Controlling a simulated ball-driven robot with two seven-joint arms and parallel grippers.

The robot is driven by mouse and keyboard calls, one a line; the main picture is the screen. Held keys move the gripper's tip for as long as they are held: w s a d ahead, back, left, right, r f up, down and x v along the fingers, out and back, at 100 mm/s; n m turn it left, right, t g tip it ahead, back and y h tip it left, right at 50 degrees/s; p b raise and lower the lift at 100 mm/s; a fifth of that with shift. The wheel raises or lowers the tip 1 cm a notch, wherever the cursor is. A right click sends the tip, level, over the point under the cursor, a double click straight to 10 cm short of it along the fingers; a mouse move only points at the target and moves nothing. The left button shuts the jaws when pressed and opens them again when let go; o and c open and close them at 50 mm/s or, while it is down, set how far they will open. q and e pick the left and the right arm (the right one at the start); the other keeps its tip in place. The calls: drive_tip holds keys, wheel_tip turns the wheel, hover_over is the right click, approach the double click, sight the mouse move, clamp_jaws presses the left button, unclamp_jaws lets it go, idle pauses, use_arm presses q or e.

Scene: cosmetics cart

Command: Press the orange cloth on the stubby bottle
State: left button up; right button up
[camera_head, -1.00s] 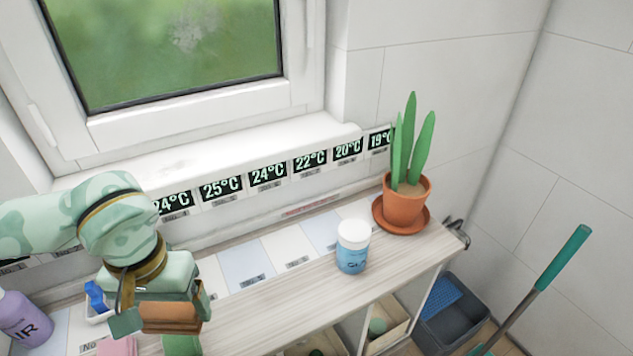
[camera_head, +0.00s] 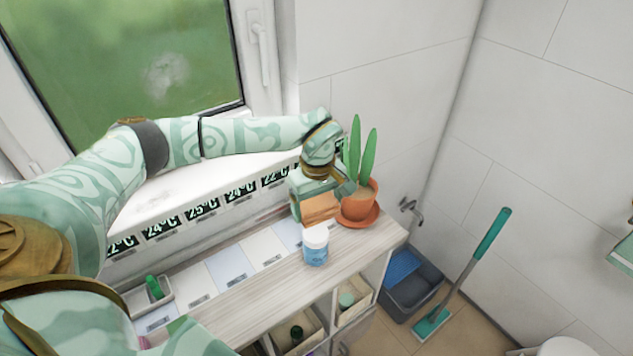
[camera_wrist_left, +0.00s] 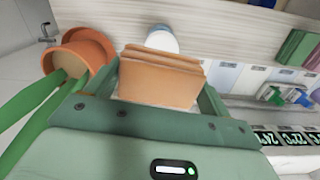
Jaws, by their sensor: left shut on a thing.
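The stubby bottle (camera_head: 315,247), blue with a white lid, stands upright on the cart's wooden top; its white lid (camera_wrist_left: 162,38) shows just past the cloth in the left wrist view. My left gripper (camera_head: 318,212) is shut on the folded orange cloth (camera_head: 321,207), which also fills the space between the fingers in the left wrist view (camera_wrist_left: 160,77). In the head view the cloth is just behind and above the bottle's lid. I cannot tell whether cloth and lid touch.
A potted plant (camera_head: 359,203) on a saucer stands close to the right of my left gripper. A white tray (camera_head: 168,294) with a green item sits at the left of the cart top. Open bins (camera_head: 357,312) are below.

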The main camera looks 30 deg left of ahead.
sight(315, 233)
use_arm(q)
drive_tip(key=shift+w+a, duration=0.1)
drive_tip(key=shift+a, duration=0.2)
drive_tip(key=shift+f+n+b, duration=0.3)
drive_tip(key=shift+f, duration=0.1)
wheel_tip(315, 233, down, 6)
drive_tip(key=b, duration=0.5)
drive_tip(key=shift+r+b, duration=0.2)
drive_tip(key=shift+b, duration=0.1)
drive_tip(key=shift+r, duration=0.1)
use_arm(e)
drive_tip(key=f, duration=0.5)
drive_tip(key=shift+s+d+f, duration=0.25)
drive_tip(key=shift+s, duration=0.05)
drive_tip(key=shift+a, duration=0.15)
use_arm(q)
drive_tip(key=shift+f, duration=0.5)
use_arm(e)
drive_tip(key=shift+f, duration=0.2)
drive_tip(key=shift+r, duration=0.25)
